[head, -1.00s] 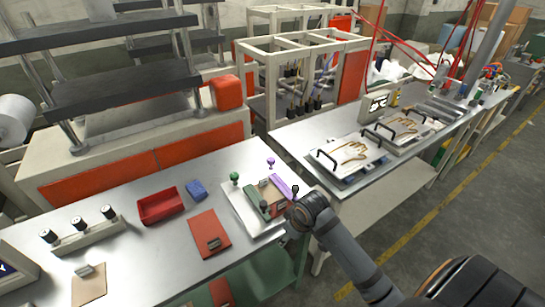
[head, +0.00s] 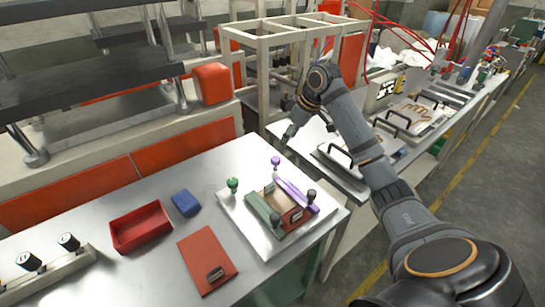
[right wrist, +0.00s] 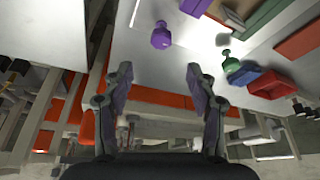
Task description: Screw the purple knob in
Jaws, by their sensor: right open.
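The purple knob (head: 275,161) stands upright at the back edge of a white plate (head: 234,213) on the steel table. It also shows in the right wrist view (right wrist: 161,36), beyond the fingertips and above the gap between them. A purple bar (head: 296,195) lies on the plate in front of it. My right gripper (head: 287,137) is above and behind the purple knob in the head view. Its fingers (right wrist: 158,72) are apart with nothing between them. My left gripper is not in view.
A red tray (head: 140,228), blue block (head: 186,203) and red pad (head: 207,260) lie to the left. A second table (head: 318,142) stands behind right.

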